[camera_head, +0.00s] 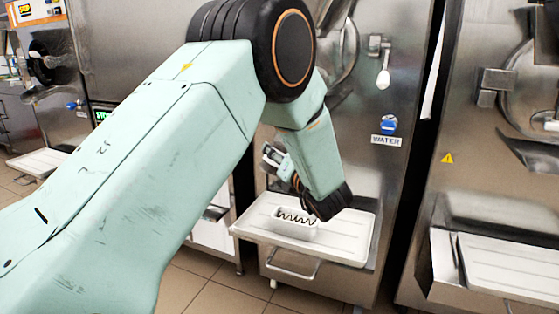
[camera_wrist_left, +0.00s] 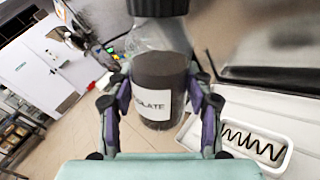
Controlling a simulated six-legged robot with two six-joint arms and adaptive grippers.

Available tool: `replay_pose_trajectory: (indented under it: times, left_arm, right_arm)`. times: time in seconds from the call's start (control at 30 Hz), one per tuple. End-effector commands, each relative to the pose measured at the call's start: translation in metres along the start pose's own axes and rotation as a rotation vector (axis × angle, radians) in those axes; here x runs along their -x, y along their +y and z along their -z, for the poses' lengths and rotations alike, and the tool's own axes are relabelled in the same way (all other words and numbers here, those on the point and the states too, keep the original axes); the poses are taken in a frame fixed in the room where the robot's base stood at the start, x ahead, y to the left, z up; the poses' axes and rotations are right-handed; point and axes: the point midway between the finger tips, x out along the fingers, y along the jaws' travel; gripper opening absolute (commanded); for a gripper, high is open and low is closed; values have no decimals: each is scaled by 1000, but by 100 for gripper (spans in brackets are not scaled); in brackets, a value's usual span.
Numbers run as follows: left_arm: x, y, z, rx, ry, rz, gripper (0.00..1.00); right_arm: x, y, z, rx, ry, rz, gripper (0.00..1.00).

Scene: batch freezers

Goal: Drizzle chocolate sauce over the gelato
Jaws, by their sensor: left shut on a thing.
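My left gripper (camera_wrist_left: 161,92) is shut on a clear bottle (camera_wrist_left: 160,60) with a dark cap, dark brown contents and a white label ending in "COLATE". The cap is at the top of the left wrist view. In the head view my left arm covers much of the scene, and the bottle cannot be made out. A small white rectangular container of gelato (camera_head: 297,223) stands on the freezer's tray, just below the end of my left arm. A dark zigzag line of sauce lies across its pale top. The zigzag (camera_wrist_left: 250,143) also shows in the left wrist view, right of the bottle.
The white tray (camera_head: 345,240) juts out from the middle steel freezer (camera_head: 385,185), with bare room right of the container. A blue tap (camera_head: 388,124) labelled WATER is above it. Another freezer (camera_head: 500,190) stands at right. Tiled floor (camera_head: 190,290) shows below.

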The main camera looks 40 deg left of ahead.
Motion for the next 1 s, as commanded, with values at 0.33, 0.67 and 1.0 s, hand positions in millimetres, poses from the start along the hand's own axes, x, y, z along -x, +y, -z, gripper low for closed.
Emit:
replay_pose_trajectory:
  times: [0.33,0.67,1.0]
  left_arm:
    - [0,1,-2,98,-2,-2,14]
    - [0,2,-4,184,-2,-2,14]
    - [0,3,-6,265,-3,-2,14]
  right_arm:
    - [-17,0,0,0,0,0,0]
    - [-31,0,0,0,0,0,0]
    - [-45,0,0,0,0,0,0]
